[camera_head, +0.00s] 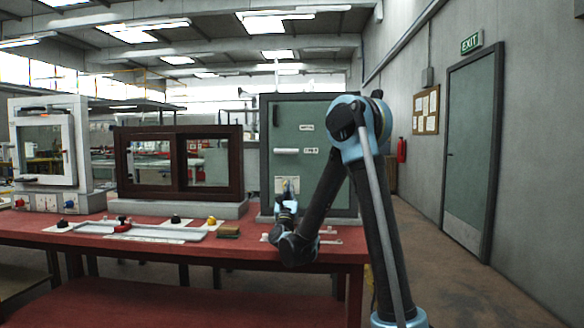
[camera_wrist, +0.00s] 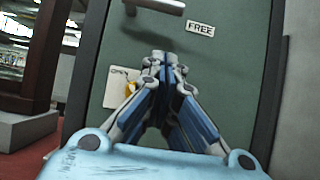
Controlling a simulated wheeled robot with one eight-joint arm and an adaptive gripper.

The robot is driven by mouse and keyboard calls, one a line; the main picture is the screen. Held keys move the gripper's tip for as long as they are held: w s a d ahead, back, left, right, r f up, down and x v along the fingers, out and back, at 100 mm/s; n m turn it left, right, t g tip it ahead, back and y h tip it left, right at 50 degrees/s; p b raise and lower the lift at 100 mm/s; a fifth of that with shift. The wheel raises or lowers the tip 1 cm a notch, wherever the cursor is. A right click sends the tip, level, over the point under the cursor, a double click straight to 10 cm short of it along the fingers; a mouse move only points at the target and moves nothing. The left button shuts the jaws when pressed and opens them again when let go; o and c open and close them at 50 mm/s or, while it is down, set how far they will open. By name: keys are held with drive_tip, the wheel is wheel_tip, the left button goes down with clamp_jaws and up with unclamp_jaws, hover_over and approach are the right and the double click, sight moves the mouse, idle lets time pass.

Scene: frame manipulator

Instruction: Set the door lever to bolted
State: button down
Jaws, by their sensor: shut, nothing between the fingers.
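The door is a green panel (camera_head: 325,195) in a dark frame, standing on the red table. A label reading "FREE" (camera_wrist: 200,29) is just right of the lever. Another label (camera_head: 306,128) above the lever is too small to read. My gripper (camera_wrist: 160,62) is shut and empty, with its fingertips below the lever in the picture. In the head view my gripper (camera_head: 287,192) is low in front of the door; contact cannot be told.
A pale plate with a yellow part (camera_wrist: 129,89) is low on the door, partly behind my gripper. A brown sliding window (camera_head: 120,165) and a white window frame (camera_head: 88,150) stand to the left. The red table (camera_head: 200,258) carries small knobs and a rail (camera_head: 140,233).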

sight(287, 151)
drive_tip(key=shift+s+r+x, duration=0.25)
drive_tip(key=shift+r+x, duration=0.15)
drive_tip(key=shift+x, duration=1.75)
drive_tip(key=shift+s+r+x, duration=0.25)
drive_tip(key=shift+r+x, duration=0.1)
drive_tip(key=shift+x, duration=1.8)
drive_tip(key=shift+s+r+x, duration=0.3)
drive_tip(key=shift+r+x, duration=0.1)
drive_tip(key=shift+x, duration=1.75)
drive_tip(key=shift+a, duration=0.15)
